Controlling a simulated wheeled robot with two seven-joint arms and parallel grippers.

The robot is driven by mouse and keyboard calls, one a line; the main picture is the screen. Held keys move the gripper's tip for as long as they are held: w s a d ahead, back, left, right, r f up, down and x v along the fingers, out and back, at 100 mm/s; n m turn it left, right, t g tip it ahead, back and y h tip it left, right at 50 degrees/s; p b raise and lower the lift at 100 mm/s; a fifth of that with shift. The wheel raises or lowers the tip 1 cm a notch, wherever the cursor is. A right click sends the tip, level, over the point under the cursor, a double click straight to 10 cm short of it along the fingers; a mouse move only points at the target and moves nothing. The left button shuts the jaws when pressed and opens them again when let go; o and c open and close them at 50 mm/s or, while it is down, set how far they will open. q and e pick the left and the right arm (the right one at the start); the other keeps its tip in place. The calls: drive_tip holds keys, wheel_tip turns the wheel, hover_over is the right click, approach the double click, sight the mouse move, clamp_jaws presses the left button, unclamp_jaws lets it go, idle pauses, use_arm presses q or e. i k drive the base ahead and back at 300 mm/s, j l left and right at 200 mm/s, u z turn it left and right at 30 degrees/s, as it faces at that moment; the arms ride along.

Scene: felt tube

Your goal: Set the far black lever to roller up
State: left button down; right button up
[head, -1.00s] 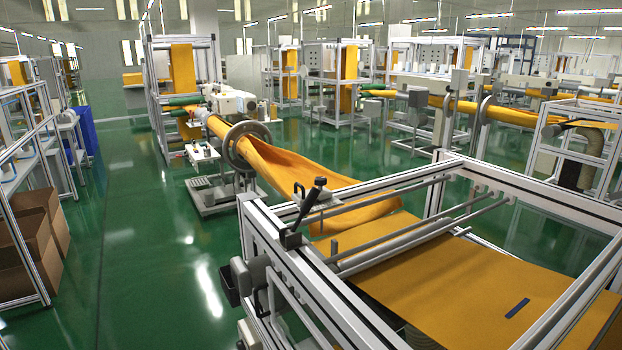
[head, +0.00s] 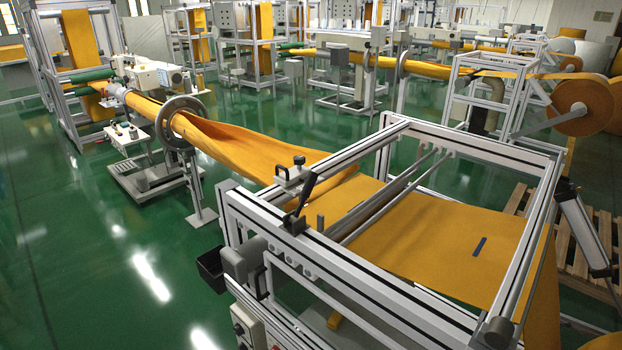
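A black lever (head: 306,190) stands tilted on the near-left top rail of the aluminium frame (head: 340,262), its upper end leaning to the right. Just behind it, a black knob (head: 299,160) sits on a small metal bracket (head: 289,174) on the same frame. A metal roller (head: 385,206) crosses the frame above the orange felt (head: 425,243). Whether the roller is up or down I cannot tell. Neither of my grippers is in view.
The orange felt tube (head: 250,150) runs through a ring (head: 181,122) behind. Green floor (head: 90,250) is clear at left. A wooden pallet (head: 600,240) lies at right.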

sight(311, 180)
drive_tip(key=i+j+z, duration=0.25)
drive_tip(key=j, duration=0.15)
drive_tip(key=j+z, duration=0.25)
drive_tip(key=j, duration=0.15)
drive_tip(key=i+j+z, duration=0.2)
drive_tip(key=j, duration=0.3)
drive_tip(key=j+z, duration=0.25)
drive_tip(key=j, duration=0.2)
drive_tip(key=i+j+z, duration=0.4)
drive_tip(key=j, duration=0.15)
drive_tip(key=k, duration=0.1)
